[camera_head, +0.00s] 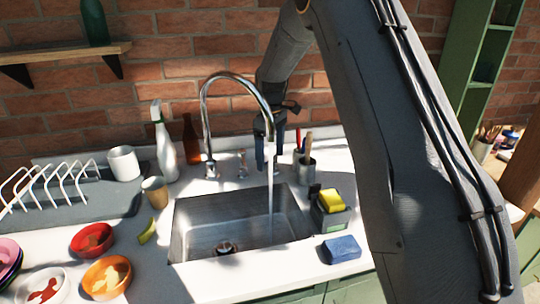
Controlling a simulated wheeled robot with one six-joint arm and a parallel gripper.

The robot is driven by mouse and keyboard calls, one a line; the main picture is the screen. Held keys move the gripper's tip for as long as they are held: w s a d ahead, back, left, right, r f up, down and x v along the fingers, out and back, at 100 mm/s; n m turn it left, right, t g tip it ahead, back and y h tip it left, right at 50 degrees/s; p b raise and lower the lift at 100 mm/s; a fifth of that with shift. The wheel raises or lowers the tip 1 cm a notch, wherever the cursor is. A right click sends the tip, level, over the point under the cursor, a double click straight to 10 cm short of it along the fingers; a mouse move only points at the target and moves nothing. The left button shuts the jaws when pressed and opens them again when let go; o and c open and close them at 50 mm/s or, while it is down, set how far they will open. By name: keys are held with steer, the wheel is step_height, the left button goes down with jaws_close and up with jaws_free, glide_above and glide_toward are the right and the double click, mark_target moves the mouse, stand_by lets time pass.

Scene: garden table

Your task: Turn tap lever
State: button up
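The chrome tap (204,115) has a tall curved spout at the back of the sink. Water (270,205) runs from the spout into the steel sink (222,218). A small chrome lever fitting (242,163) stands to the right of the spout's base. My gripper (269,152) points down behind the spout's end, to the right of this fitting. Its two bluish fingers show apart on either side of the spout and water, which partly hide them. I see nothing held between them. I cannot tell whether a finger touches any tap part.
A white spray bottle (165,150) and a brown bottle (192,140) stand left of the tap. A utensil cup (305,168), a sponge caddy (330,213) and a blue sponge (341,249) stand right. A dish rack (50,185) and bowls (92,240) fill the left counter.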

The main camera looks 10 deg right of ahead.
mark_target(271, 159)
steer(key=shift+r+b, duration=1.1)
steer(key=shift+r, duration=2.8)
steer(key=shift+s, duration=0.1)
